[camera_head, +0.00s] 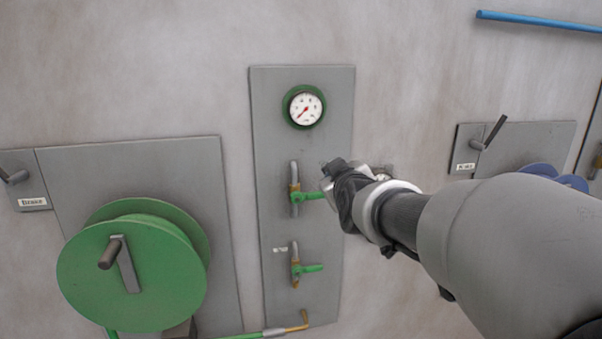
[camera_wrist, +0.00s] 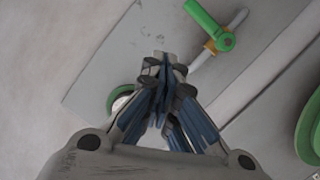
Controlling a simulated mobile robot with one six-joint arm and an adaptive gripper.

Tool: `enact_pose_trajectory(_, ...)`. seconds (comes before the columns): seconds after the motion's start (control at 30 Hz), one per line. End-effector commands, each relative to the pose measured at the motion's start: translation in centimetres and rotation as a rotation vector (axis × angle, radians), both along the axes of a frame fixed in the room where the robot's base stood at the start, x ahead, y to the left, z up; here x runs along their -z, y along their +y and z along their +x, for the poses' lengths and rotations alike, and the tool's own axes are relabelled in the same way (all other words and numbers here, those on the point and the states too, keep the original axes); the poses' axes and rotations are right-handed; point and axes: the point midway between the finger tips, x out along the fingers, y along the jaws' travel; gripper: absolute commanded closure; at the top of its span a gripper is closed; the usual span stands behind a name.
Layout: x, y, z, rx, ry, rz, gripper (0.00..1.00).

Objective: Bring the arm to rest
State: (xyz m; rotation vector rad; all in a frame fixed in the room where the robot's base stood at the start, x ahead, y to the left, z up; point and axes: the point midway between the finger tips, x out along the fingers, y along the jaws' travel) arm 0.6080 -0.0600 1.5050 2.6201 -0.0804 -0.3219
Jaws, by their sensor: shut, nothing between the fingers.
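My gripper (camera_wrist: 162,70) is shut, with its fingertips together and nothing between them in the wrist view. In the head view my gripper (camera_head: 330,170) is in front of the grey valve panel (camera_head: 300,235), near the upper green valve handle (camera_head: 308,196). I cannot tell whether it touches the panel or the handle. My arm reaches in from the lower right, extended toward the panel. In the wrist view a green valve handle (camera_wrist: 203,17) shows beyond the fingertips, to their upper right, apart from them.
A pressure gauge (camera_head: 305,107) is above the valves, and a lower green valve (camera_head: 308,269) is below. A green reel (camera_head: 130,270) with a crank stands out at the left. A brake lever (camera_head: 494,131) and a blue reel (camera_head: 555,175) are at the right. A blue bar (camera_head: 540,21) is at the top right.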

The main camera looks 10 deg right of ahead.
Motion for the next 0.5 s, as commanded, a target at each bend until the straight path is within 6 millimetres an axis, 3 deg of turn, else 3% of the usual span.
enact_pose_trajectory(0.17, 0.6, 0.4, -1.9, -0.003, 0.023, 0.019, 1.0)
enact_pose_trajectory(0.27, 3.2, 1.5, -4.7, -0.012, 0.102, 0.074, 1.0)
enact_pose_trajectory(0.37, 7.6, 2.9, -9.5, -0.012, 0.235, 0.159, 1.0)
enact_pose_trajectory(0.5, 14.5, 4.7, -17.7, 0.023, 0.448, 0.281, 1.0)
